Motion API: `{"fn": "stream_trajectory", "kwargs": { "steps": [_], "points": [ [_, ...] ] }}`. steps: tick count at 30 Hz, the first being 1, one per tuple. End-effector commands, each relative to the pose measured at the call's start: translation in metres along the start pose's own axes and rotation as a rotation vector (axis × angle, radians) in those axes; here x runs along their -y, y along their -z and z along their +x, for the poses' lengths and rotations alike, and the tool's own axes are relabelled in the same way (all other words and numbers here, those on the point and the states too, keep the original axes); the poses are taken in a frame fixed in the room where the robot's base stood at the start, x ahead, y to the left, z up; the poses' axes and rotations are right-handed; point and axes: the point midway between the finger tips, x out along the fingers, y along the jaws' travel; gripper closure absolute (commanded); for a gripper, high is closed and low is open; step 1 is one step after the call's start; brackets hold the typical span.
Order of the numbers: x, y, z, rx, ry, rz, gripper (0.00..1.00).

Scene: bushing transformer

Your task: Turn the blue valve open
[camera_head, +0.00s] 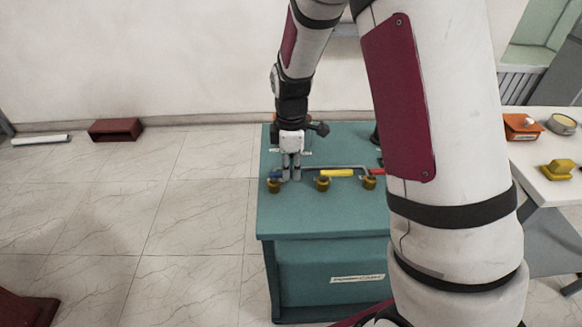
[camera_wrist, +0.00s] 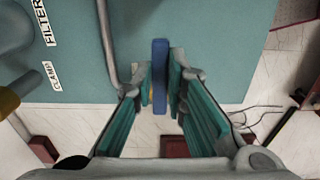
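The blue valve handle (camera_wrist: 160,75) is a narrow blue bar, seen between my two fingertips in the wrist view. In the head view, a bit of blue handle (camera_head: 275,175) shows at the left of the fingers, above a brass valve body (camera_head: 274,186) on the teal cabinet (camera_head: 318,212). My gripper (camera_head: 291,174) points down at the cabinet top. In the wrist view my gripper (camera_wrist: 160,80) has its fingers apart, one on each side of the blue handle. The right fingertip is very close to it; a thin gap shows at the left. Contact cannot be told.
A yellow-handled valve (camera_head: 335,173) and a red-handled valve (camera_head: 376,171) stand to the right on the cabinet. A grey pipe (camera_wrist: 110,45) runs beside my left finger. A white table (camera_head: 545,155) stands right. Open tiled floor lies left.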

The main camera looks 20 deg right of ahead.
Motion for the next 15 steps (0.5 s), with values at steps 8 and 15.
{"fn": "stream_trajectory", "kwargs": {
  "steps": [8,15],
  "points": [
    [0.0007,0.0001,-0.0002,0.000,0.000,0.009,1.00],
    [0.0047,0.0003,-0.0006,0.000,0.001,0.094,1.00]
  ]
}}
